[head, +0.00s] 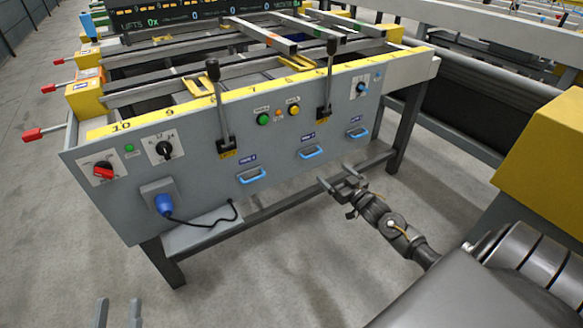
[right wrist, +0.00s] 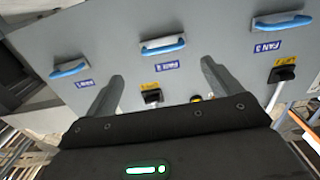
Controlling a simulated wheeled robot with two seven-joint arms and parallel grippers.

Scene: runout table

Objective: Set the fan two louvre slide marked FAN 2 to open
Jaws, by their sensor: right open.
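The FAN 2 slide is the middle blue handle (head: 311,153) on the grey panel, below its small label. In the right wrist view its blue handle (right wrist: 163,47) shows inverted at top centre, above the label FAN 2 (right wrist: 166,66). I cannot tell its setting. My right gripper (head: 336,176) is open and empty, below and slightly right of this handle. In the right wrist view its fingers (right wrist: 162,72) stand apart either side of the FAN 2 label's line, clear of the handle. My left gripper (head: 118,300) is open and empty at the bottom left, far from the panel.
A similar blue handle, FAN 3 (head: 251,176), sits left of it and FAN 1 (head: 357,134) right. Two black levers (head: 218,110) (head: 326,80), a green button (head: 264,119) and a red rotary switch (head: 103,170) are above or left. A blue plug (head: 163,204) with cable projects lower left.

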